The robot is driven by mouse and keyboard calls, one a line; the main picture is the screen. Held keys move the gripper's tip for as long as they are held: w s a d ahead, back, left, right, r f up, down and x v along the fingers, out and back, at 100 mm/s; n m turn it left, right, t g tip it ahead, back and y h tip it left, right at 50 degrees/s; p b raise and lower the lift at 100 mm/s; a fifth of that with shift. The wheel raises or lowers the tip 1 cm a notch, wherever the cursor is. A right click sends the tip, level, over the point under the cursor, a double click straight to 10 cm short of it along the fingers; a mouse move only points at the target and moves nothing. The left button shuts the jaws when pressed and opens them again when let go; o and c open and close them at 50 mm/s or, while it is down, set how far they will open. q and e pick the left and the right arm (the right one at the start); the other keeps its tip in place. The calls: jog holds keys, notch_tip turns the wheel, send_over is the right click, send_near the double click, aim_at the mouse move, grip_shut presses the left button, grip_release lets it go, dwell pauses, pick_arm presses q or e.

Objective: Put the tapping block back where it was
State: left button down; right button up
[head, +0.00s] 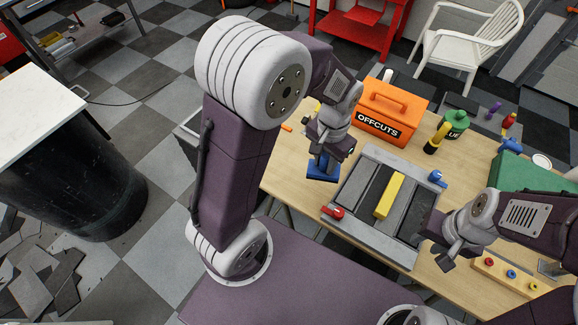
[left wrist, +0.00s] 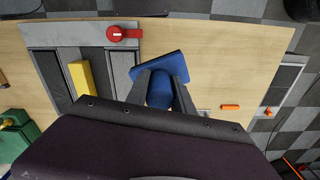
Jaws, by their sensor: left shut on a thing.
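A blue block with a flat plate and a rounded grip, seemingly the tapping block (head: 321,170), is at the left part of the wooden table, left of the grey frame. My left gripper (head: 326,150) is shut on its grip. In the left wrist view the fingers clasp the grip, and the plate (left wrist: 174,66) shows beyond them, turned at a slant. I cannot tell whether the plate touches the table. My right gripper (head: 443,243) is empty and looks open, at the right edge of the frame.
The grey frame (head: 343,187) holds dark planks, a yellow bar (head: 388,195), a red clamp knob (head: 333,212) and a blue one (head: 437,178). An orange OFFCUTS box (head: 392,105) stands behind. Bare wood (left wrist: 222,62) lies beside the blue block.

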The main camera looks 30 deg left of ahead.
pick_arm(q)
jog(key=a+f, duration=0.3)
jog(key=a+f+p, duration=0.1)
jog(key=a+f, duration=0.2)
jog(key=a, duration=0.1)
jog(key=w+a+f, duration=0.1)
jog(key=a+f, duration=0.2)
jog(key=f, duration=0.1)
jog(key=shift+w+a+f, duration=0.1)
jog(key=shift+a, duration=0.15)
jog(key=shift+w+f, duration=0.15)
jog(key=c, duration=1.1)
grip_release()
jog(key=shift+f, duration=0.1)
